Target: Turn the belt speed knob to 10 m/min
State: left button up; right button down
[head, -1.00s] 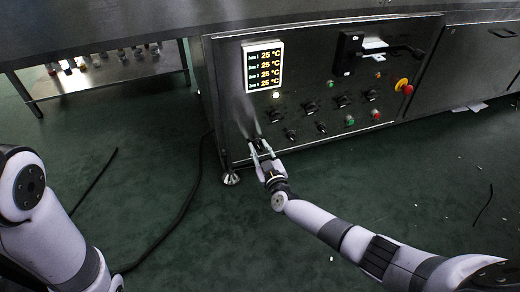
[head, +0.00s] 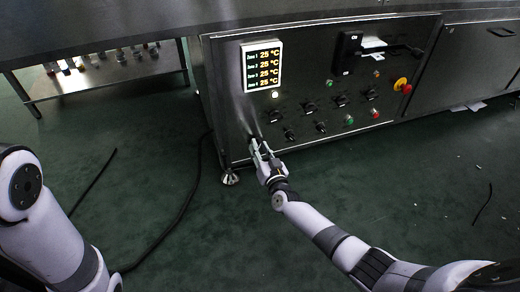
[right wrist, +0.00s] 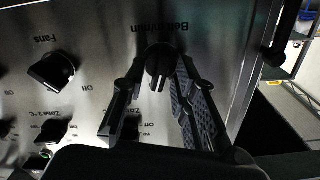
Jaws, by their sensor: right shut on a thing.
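The belt speed knob (right wrist: 159,62) is a small black knob on the steel control panel. It shows in the right wrist view beneath an upside-down "Belt m/min" label (right wrist: 159,27). My right gripper (right wrist: 162,70) is shut on it, one finger on either side. In the head view my right gripper (head: 256,147) is at the lower left of the panel and hides most of the knob. The number the knob points to cannot be read. My left gripper is out of view; only my left arm shows.
The control panel (head: 236,112) carries a lit temperature display (head: 263,66), several black knobs, green and red buttons and a red emergency stop (head: 403,86). In the wrist view the Fans knob (right wrist: 51,70) is beside my fingers. A cable (head: 187,200) lies on the floor.

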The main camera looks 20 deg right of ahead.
jog(key=shift+m, duration=0.3)
jog(key=c, duration=1.7)
grip_release()
jog(key=shift+o, duration=0.2)
jog(key=s, duration=0.7)
jog(key=shift+s+d, duration=0.15)
jog(key=shift+s, duration=0.1)
